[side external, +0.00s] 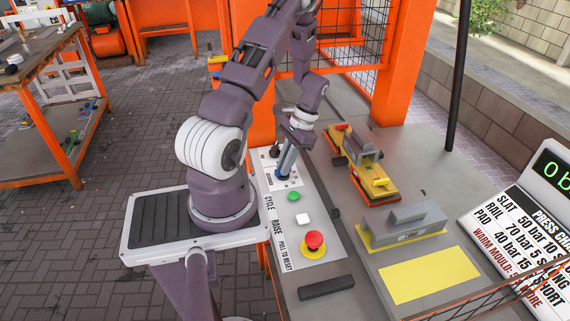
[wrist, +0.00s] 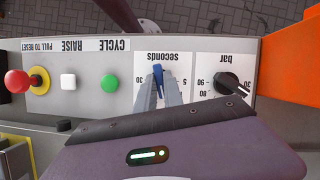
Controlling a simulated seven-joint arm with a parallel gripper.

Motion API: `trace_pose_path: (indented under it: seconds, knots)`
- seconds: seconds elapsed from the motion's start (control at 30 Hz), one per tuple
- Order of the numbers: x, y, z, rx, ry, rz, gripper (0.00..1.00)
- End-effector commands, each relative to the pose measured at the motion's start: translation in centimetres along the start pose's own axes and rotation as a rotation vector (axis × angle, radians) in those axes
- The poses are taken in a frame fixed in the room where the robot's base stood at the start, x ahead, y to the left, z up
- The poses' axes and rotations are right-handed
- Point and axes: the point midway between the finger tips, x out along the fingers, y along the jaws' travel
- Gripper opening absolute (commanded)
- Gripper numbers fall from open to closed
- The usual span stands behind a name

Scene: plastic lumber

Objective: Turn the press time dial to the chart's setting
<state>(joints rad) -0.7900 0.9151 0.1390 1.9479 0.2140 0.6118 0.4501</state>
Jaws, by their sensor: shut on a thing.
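The press time dial (wrist: 158,71), marked "seconds", has a blue knob on a white plate in the wrist view. My gripper (wrist: 159,92) is shut on this knob, one finger on each side. The knob's pointer end and exact reading are hard to make out; the figures 5 and 30 show beside it. In the side external view my gripper (side external: 284,170) reaches down to the panel and hides most of the dial. The press chart (side external: 515,235) at the right lists slat, rail and pad rows with bar and seconds values, plus a warm mould line; it is cut off by the frame.
The black bar dial (wrist: 230,84) sits close beside the seconds dial. A green cycle button (side external: 293,196), a white raise button (side external: 303,219) and a red stop button (side external: 314,240) follow along the panel. A grey-and-yellow mould (side external: 408,225) stands on the bench.

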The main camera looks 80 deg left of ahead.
Motion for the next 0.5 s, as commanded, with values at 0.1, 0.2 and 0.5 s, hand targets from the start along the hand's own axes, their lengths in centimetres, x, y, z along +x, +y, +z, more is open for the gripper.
trace_pose_path:
  seconds: [0.1, 0.2, 0.5]
  knots:
    - [-0.06, -0.05, -0.01, -0.033, 0.001, 0.013, 0.00]
    - [-0.07, -0.05, -0.03, -0.051, 0.002, 0.021, 0.00]
    - [-0.08, -0.05, -0.02, -0.064, 0.001, 0.026, 0.00]
